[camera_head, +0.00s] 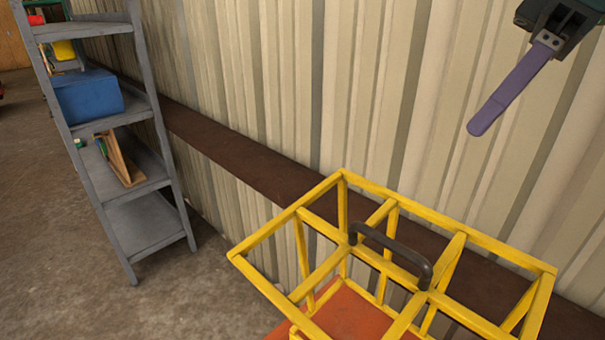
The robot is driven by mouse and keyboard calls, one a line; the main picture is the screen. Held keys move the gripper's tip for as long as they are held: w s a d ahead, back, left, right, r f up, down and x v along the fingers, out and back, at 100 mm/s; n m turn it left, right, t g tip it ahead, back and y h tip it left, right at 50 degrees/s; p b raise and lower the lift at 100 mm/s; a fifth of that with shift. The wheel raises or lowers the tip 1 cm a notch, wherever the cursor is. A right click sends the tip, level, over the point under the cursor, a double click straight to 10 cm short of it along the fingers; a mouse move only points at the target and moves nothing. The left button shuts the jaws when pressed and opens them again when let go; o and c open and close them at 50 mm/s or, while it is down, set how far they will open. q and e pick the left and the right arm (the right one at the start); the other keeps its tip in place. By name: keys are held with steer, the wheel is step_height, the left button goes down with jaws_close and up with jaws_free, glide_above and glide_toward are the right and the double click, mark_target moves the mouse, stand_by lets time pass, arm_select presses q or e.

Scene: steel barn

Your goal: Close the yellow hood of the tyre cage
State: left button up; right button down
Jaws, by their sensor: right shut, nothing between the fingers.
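The yellow hood (448,222) of the tyre cage is an open frame of yellow bars at the lower right. Its near part is cut off by the bottom edge. A dark curved handle (392,244) sits on its bars. An orange-red surface (350,314) shows below through the bars. I cannot tell how far the hood is raised. My right gripper (480,127) is at the top right, with its purple fingers shut and empty. In the picture it is above the hood and its handle, apart from both. My left gripper is not in view.
A grey shelf unit (148,224) stands at the left, with a blue box (88,97) and a wooden item (122,162) on it. A corrugated wall (270,80) with a brown rail (235,163) runs behind the cage. The concrete floor (50,250) at lower left is clear.

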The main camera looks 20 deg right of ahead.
steer(key=p+x, duration=0.1)
steer(key=x, duration=0.3)
steer(key=p+x, duration=0.2)
steer(key=x, duration=0.2)
steer(key=shift+s+a, duration=0.1)
steer(key=shift+a, duration=0.2)
steer(key=a+p, duration=0.1)
steer(key=s+a+f+p, duration=0.1)
steer(key=shift+a+f, duration=0.3)
steer(key=shift+a, duration=0.1)
steer(key=shift+s+a+f+p, duration=0.1)
steer(key=shift+a+f+p, duration=0.3)
steer(key=shift+a+p, duration=0.1)
